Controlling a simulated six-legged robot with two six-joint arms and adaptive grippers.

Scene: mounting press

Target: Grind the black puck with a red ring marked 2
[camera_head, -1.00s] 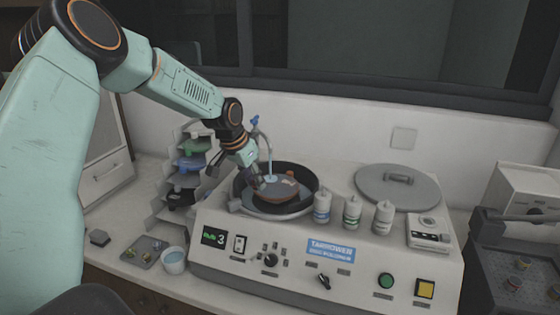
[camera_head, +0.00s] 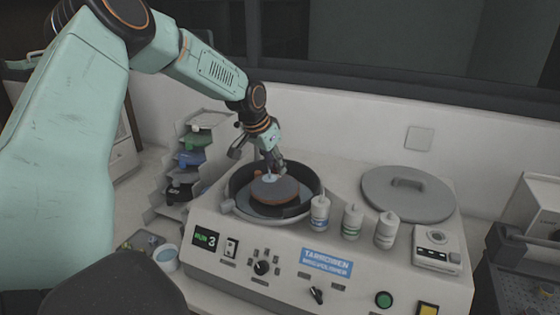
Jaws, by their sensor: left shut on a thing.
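My left gripper (camera_head: 275,163) reaches in from the left, over the back of the round bowl (camera_head: 314,200) of the grinder-polisher (camera_head: 230,262). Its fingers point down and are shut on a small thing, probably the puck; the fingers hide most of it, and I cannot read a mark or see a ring. Below them is the reddish-brown wheel (camera_head: 277,192) in the bowl, with a pale blue wet-looking spot near its back edge. I cannot tell whether the held thing touches the wheel. The display (camera_head: 206,239) reads RUN 3. My right gripper is out of view.
Several dispensing bottles (camera_head: 352,221) stand right of the bowl. A round grey lid (camera_head: 407,192) lies at the back right of the machine. A stepped rack (camera_head: 166,200) stands at the left, and a cup (camera_head: 167,259) at the front left. A dark tray (camera_head: 520,290) is at the right.

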